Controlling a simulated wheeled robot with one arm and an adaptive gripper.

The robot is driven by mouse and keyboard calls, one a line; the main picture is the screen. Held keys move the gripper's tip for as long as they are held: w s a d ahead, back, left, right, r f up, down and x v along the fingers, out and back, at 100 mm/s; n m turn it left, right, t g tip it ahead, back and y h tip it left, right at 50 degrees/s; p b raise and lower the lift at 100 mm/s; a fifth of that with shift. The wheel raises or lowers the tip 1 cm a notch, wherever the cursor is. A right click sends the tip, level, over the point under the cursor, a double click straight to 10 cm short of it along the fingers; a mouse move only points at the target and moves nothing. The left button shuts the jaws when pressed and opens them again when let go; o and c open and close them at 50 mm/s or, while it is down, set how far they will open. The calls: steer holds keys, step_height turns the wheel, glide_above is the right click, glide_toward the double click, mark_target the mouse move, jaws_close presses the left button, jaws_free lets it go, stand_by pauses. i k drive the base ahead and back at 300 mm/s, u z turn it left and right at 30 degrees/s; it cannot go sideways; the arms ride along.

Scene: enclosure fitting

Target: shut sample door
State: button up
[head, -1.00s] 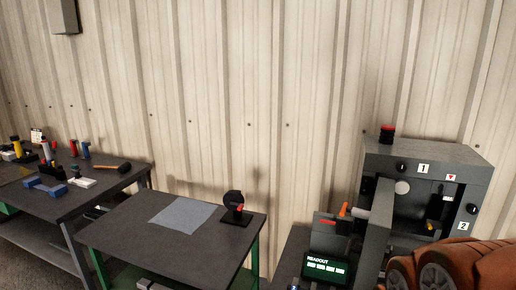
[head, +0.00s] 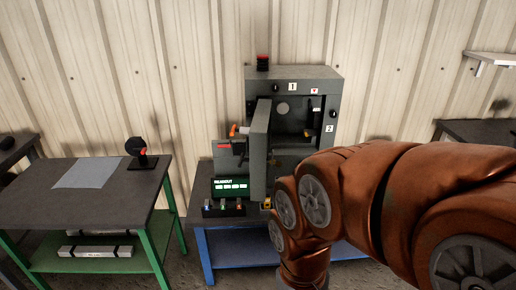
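The grey sample enclosure (head: 335,92) stands on a blue-framed bench, with labels 1 and 2 on its front frame. Its grey door (head: 260,150) stands open, swung out toward me at the left side of the opening, seen nearly edge-on. The dark inside of the enclosure shows, with a round pale disc at the back. My brown arm crosses the lower right and hides the enclosure's lower right part. My gripper does not show.
A readout screen (head: 230,186) and a small control box (head: 223,207) stand left of the door. A green-framed table (head: 110,200) with a grey sheet (head: 88,172) and a small black stand (head: 142,155) is to the left. A wall shelf (head: 492,58) is at upper right.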

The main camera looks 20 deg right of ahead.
mark_target(260, 132)
steer(key=u, duration=1.6)
steer(key=i, duration=1.15)
steer(key=z, duration=1.3)
steer(key=k, duration=0.4)
steer(key=u, duration=0.15)
steer(key=i, duration=0.5)
steer(key=u, duration=0.05)
